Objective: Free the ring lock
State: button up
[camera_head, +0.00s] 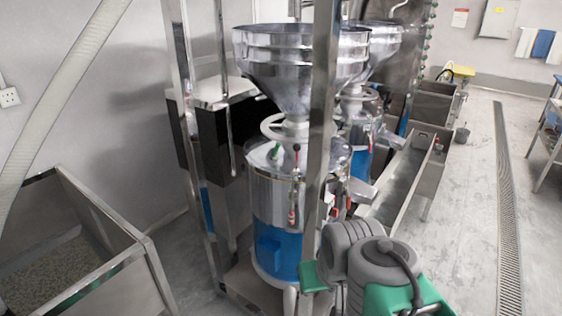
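The near bean grinder has a steel drum (275,205) on a blue lower body (278,252), under a wide steel hopper (300,55). A pale ring-shaped handwheel (270,126) sits below the hopper. Thin levers with red parts, one of them a red-tipped lever (292,215), stand against the drum's side and top. I cannot tell which part is the ring lock or how it is set. My grey and green arm is at the lower right, in front of the frame post. My gripper's fingers cannot be made out.
A steel upright post (317,150) stands in front of the near grinder. A second grinder with its hopper (375,45) stands behind. A steel trough (400,175) runs along the right. A steel bin (100,285) is at the left.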

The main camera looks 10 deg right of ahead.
aim_at(274, 158)
jog(key=u, duration=0.55)
jog(key=i, duration=1)
jog(key=u, duration=0.7)
jog(key=i, duration=0.85)
jog(key=z, duration=0.05)
